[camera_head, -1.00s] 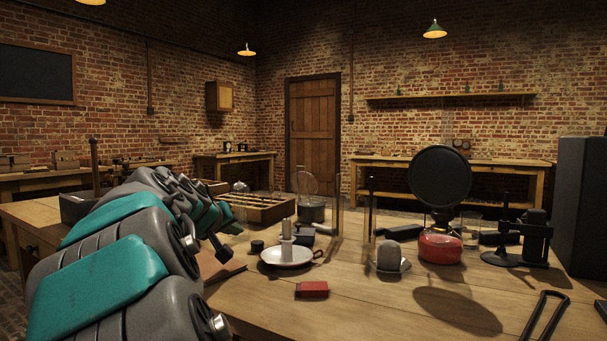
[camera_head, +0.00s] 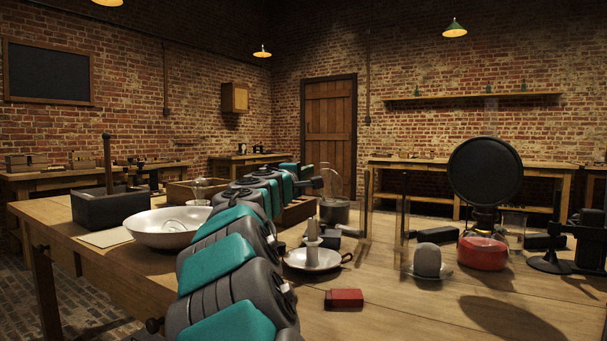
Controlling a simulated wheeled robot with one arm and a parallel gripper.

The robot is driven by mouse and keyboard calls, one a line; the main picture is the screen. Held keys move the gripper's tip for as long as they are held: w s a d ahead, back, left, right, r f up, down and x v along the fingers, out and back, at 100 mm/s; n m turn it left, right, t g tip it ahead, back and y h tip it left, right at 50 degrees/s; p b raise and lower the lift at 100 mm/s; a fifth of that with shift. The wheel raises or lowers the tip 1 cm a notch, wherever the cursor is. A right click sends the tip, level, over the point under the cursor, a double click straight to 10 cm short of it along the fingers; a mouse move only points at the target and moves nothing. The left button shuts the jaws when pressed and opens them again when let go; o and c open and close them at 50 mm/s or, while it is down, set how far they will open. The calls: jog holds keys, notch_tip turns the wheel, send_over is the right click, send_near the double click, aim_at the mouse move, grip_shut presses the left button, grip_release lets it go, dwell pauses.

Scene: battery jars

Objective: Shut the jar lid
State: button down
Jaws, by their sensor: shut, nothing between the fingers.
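A squat dark grey jar (camera_head: 336,213) stands toward the back of the bench in the head view. A round, clear lid with a thin rim (camera_head: 331,178) stands up above it, open and tilted. My arm reaches away from me across the bench. My gripper (camera_head: 318,183) is at its far end, small and dark, shut and empty. It overlaps the left side of the lid in the picture. I cannot tell whether it touches the lid.
A candle in a metal dish (camera_head: 313,257), a red block (camera_head: 344,299) and a grey dome on a saucer (camera_head: 428,261) stand nearer. A red-based object with a black disc (camera_head: 485,172) is at right. A metal bowl (camera_head: 166,229) is left of my arm.

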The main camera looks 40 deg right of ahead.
aim_at(328, 180)
jog(key=f+p+x, duration=0.1)
jog(key=x, duration=0.7)
jog(key=shift+w+d+r+p, duration=0.15)
jog(key=shift+d+r+p, duration=0.1)
jog(key=shift+r+p, duration=0.15)
jog(key=shift+r, duration=0.15)
